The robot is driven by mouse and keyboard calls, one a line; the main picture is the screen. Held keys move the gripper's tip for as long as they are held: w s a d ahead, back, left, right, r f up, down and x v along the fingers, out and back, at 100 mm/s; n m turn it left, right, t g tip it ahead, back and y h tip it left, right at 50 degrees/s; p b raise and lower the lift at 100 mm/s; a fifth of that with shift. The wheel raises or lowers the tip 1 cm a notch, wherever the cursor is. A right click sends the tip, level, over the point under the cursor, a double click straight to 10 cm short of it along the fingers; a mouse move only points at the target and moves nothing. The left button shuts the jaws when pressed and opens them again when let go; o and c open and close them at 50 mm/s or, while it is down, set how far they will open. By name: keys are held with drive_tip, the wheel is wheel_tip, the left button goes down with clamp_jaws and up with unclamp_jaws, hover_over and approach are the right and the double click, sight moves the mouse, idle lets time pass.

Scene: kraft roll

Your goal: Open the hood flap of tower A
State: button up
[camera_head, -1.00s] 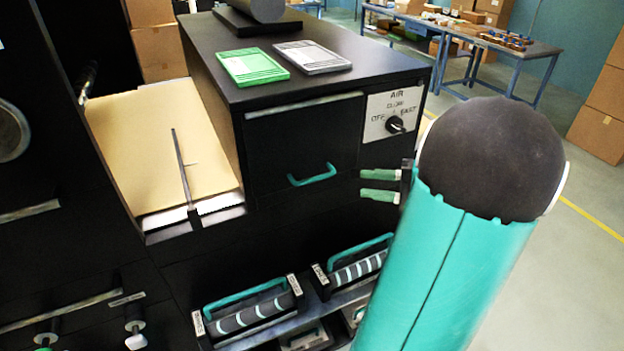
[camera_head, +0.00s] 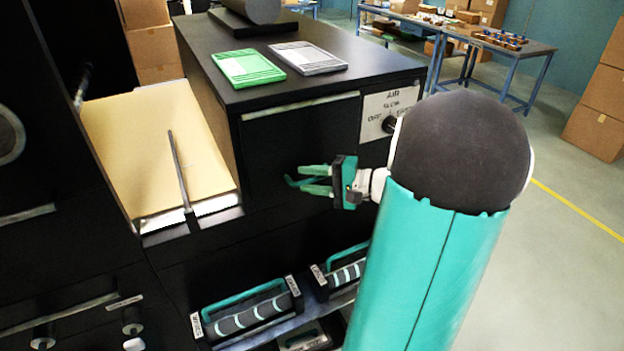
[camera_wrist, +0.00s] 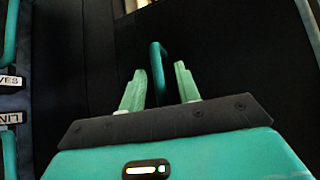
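The hood flap (camera_head: 290,140) is a black front panel below the cabinet top, hanging shut. Its teal handle (camera_head: 293,183) is low on the panel and partly hidden by my gripper (camera_head: 317,180). In the wrist view the handle (camera_wrist: 157,70) stands just ahead of and between the two green fingertips of my gripper (camera_wrist: 160,82). The fingers are apart, with a gap between them, and the handle's near end appears to lie in that gap. I cannot tell whether they touch it.
The AIR knob panel (camera_head: 388,112) is right of the flap, partly covered by my arm. Green (camera_head: 247,67) and grey (camera_head: 308,57) cards lie on top. Teal-handled roller trays (camera_head: 245,308) sit below. Brown paper (camera_head: 155,150) lies on the left. Open floor is at right.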

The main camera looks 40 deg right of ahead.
drive_tip(key=shift+c, duration=0.2)
clamp_jaws()
drive_tip(key=shift+s, duration=0.1)
